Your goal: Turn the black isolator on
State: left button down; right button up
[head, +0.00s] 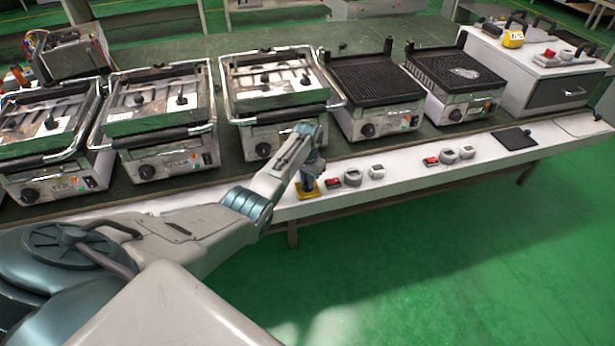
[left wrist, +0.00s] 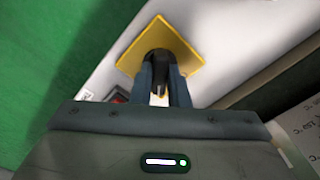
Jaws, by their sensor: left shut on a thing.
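The black isolator knob (left wrist: 160,60) stands on a square yellow plate (left wrist: 189,58) in the left wrist view. In the head view the yellow plate (head: 301,194) lies on the white front strip of the bench, and the knob is mostly hidden by my gripper. My left gripper (left wrist: 160,77) is shut on the black knob, one finger on each side of it. It also shows in the head view (head: 309,181), pointing down over the plate. The exact angle of the knob is hard to tell. My right gripper is in neither view.
Red and grey switches (head: 352,178) sit to the right of the plate on the white strip (head: 400,182). Contact grills (head: 275,85) stand in a row behind my arm on the green bench top. The green floor in front is clear.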

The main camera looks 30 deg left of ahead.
pick_arm(q)
jog(key=m+p, duration=0.1)
jog(key=m, duration=0.2)
jog(key=shift+r+m, duration=0.15)
jog(key=shift+m, duration=0.25)
jog(key=shift+w+m+p, duration=0.1)
jog(key=shift+m+p, duration=0.25)
jog(key=shift+m, duration=1.55)
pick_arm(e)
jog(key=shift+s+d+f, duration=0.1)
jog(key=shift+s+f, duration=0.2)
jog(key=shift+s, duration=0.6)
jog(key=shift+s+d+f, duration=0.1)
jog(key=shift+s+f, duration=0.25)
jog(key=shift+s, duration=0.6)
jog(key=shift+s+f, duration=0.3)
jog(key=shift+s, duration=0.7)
pick_arm(q)
jog(key=c, duration=1.4)
grip_release()
notch_tip(320, 180, up, 11)
jog(key=shift+p, duration=0.4)
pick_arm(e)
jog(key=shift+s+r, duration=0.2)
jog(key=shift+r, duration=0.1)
pick_arm(q)
jog(key=shift+f, duration=0.25)
